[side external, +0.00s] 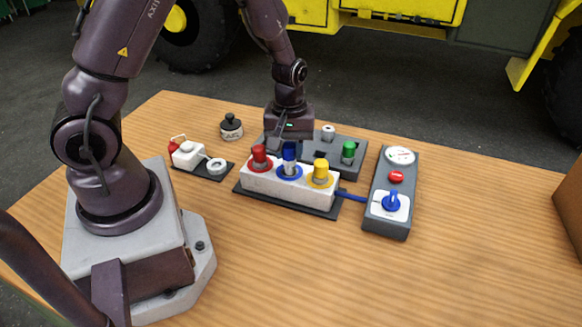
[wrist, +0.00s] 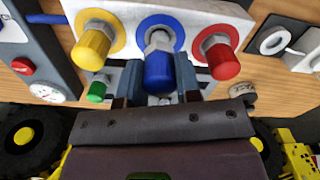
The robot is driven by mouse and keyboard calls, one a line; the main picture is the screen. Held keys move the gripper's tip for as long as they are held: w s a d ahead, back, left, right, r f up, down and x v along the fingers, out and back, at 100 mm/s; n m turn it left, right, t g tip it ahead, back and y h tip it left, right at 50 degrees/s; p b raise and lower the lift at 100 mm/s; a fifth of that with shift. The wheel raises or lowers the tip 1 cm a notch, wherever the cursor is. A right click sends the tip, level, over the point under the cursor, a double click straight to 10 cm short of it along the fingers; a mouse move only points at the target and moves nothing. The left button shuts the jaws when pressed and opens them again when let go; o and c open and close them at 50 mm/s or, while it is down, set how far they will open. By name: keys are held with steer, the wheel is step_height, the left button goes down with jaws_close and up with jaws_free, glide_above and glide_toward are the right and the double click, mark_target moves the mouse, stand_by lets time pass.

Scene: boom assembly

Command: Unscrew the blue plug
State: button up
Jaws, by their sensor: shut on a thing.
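The blue plug (side external: 290,151) stands upright in the middle of the white block (side external: 262,186), inside a blue ring. It also shows in the wrist view (wrist: 159,68), with a silver fitting at its base. My gripper (wrist: 159,82) is shut on the blue plug, with one finger on each side of it. In the side view my gripper (side external: 290,140) comes down from above and behind the block, and its fingers are partly hidden.
A red plug (side external: 260,157) and a yellow plug (side external: 320,171) flank the blue one closely. Behind is a grey plate (side external: 318,163) with a green plug (side external: 349,152). A control box (side external: 391,220) stands right; a small white device (side external: 188,154) lies left. The front table is clear.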

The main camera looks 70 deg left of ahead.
mark_target(289, 144)
steer(key=shift+r, duration=2.1)
